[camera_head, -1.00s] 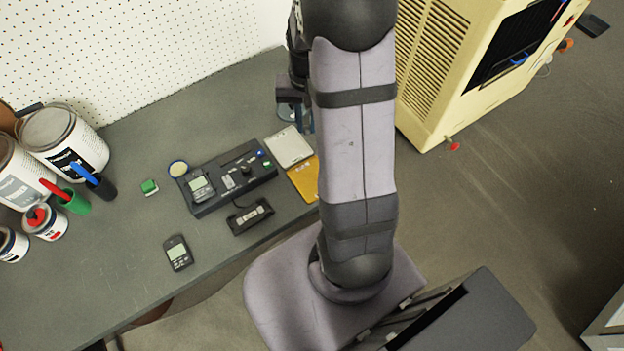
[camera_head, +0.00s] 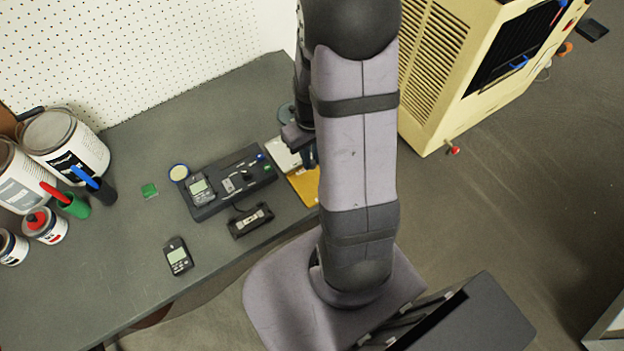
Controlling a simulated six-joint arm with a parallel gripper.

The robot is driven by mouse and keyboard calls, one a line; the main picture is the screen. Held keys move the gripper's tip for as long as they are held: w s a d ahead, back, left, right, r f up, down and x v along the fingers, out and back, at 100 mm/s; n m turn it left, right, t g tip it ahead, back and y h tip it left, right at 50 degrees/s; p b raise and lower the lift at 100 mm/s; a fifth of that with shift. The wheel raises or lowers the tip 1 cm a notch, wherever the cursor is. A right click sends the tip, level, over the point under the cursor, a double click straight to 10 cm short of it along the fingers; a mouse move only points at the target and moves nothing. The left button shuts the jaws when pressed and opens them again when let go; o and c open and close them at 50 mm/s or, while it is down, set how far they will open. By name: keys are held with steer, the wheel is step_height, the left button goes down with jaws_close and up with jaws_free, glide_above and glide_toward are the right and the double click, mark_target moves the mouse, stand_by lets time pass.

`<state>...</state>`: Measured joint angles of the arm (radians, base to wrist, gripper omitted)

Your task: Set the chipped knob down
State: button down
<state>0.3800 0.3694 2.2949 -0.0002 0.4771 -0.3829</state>
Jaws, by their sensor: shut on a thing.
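My gripper (camera_head: 307,156) hangs low at the bench's right side, over the white plate (camera_head: 283,155) and near the yellow plate (camera_head: 304,184). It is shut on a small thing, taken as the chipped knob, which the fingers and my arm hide. I cannot tell whether that thing touches the plate. The dark control panel (camera_head: 208,210) lies just left of the gripper, with a grey meter (camera_head: 200,189) at its left end and small coloured buttons at its right end.
A black module (camera_head: 250,221) and a handheld meter (camera_head: 178,257) lie in front of the panel. A green pad (camera_head: 149,190) and a round tin (camera_head: 179,172) lie left of it. Paint cans (camera_head: 66,145) and markers crowd the far left. A cream cabinet (camera_head: 440,70) stands at right.

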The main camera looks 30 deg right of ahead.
mark_target(312, 183)
steer(key=shift+f+p, duration=0.3)
steer(key=shift+f, duration=4.5)
steer(key=shift+f, duration=0.1)
steer(key=shift+f, duration=0.1)
steer(key=c, duration=1.7)
jaws_free()
step_height(312, 183, up, 12)
steer(key=shift+r+b, duration=0.25)
steer(key=shift+b, duration=0.2)
steer(key=s+a+r, duration=0.1)
steer(key=s+a, duration=0.1)
steer(key=a, duration=0.1)
steer(key=s+a+r, duration=0.2)
steer(key=a, duration=0.2)
steer(key=s+a+r, duration=0.2)
steer(key=s+a, duration=0.1)
steer(key=a, duration=0.1)
steer(key=shift+a+r, duration=0.25)
